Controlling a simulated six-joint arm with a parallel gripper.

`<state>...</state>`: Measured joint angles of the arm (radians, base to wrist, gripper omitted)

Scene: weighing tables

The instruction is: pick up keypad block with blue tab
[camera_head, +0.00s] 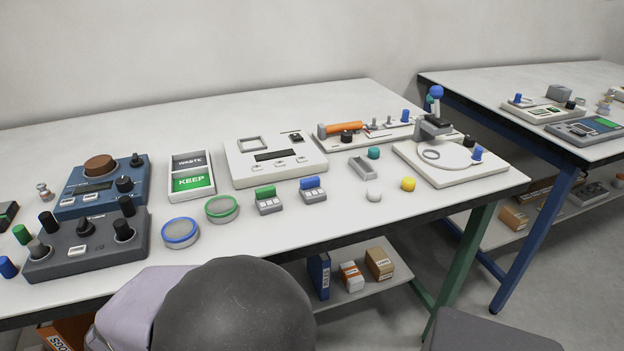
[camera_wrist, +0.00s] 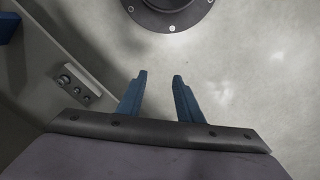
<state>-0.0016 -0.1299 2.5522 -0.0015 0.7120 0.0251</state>
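The keypad block with the blue tab (camera_head: 312,189) stands on the white table near its front edge in the head view. It is a small grey block with pale keys and a blue tab on top. A similar block with a green tab (camera_head: 268,200) stands just to its left. My gripper (camera_wrist: 159,78) shows in the wrist view with its two blue fingers apart and nothing between them. The wrist view looks at a pale surface and a dark round flange, and no keypad block shows there. My gripper's fingers are not visible in the head view.
A green-rimmed disc (camera_head: 222,208) and a blue-rimmed disc (camera_head: 180,232) lie left of the blocks. A white knob (camera_head: 374,195) and a yellow knob (camera_head: 408,184) lie to the right. A white panel (camera_head: 275,160) is behind. My dark arm part covers the front centre.

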